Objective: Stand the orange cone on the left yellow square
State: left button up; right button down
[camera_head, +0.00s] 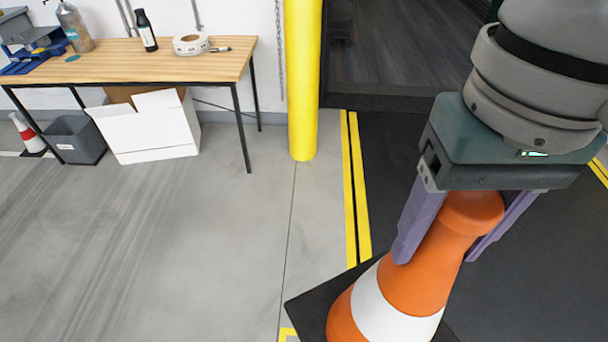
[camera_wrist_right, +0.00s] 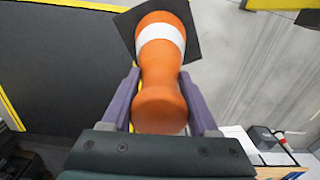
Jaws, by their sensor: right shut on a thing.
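The orange cone (camera_head: 420,275) has a white band and a black square base, and it tilts a little in the head view. My right gripper (camera_head: 435,240) is shut on the cone near its top, with one purple finger on each side. The right wrist view also shows the cone (camera_wrist_right: 160,60) between the fingers of my right gripper (camera_wrist_right: 162,100). A corner of yellow floor marking (camera_head: 287,333) shows at the bottom edge of the head view, partly hidden by the cone's base. I cannot tell whether the base touches the floor. My left gripper is not in view.
A yellow post (camera_head: 302,80) stands beside the dark doorway. A wooden table (camera_head: 130,62) holds bottles and a tape roll (camera_head: 191,44). The grey floor left of my cone is clear.

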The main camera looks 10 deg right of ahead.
jog(key=w+a+f+m+b, duration=0.1)
jog(key=w+f+m+b, duration=0.1)
jog(key=f+b, duration=2.5)
jog(key=w+a+f+m+b, duration=0.2)
jog(key=w+f+b, duration=0.2)
jog(key=f+b, duration=2.4)
jog(key=w+a+f+m+b, duration=0.2)
jog(key=f+b, duration=2.5)
jog(key=f, duration=0.8)
jog(key=shift+w+f+b, duration=0.2)
jog(key=shift+w+b, duration=0.2)
jog(key=shift+f, duration=0.1)
jog(key=shift+c, duration=0.7)
grip_release()
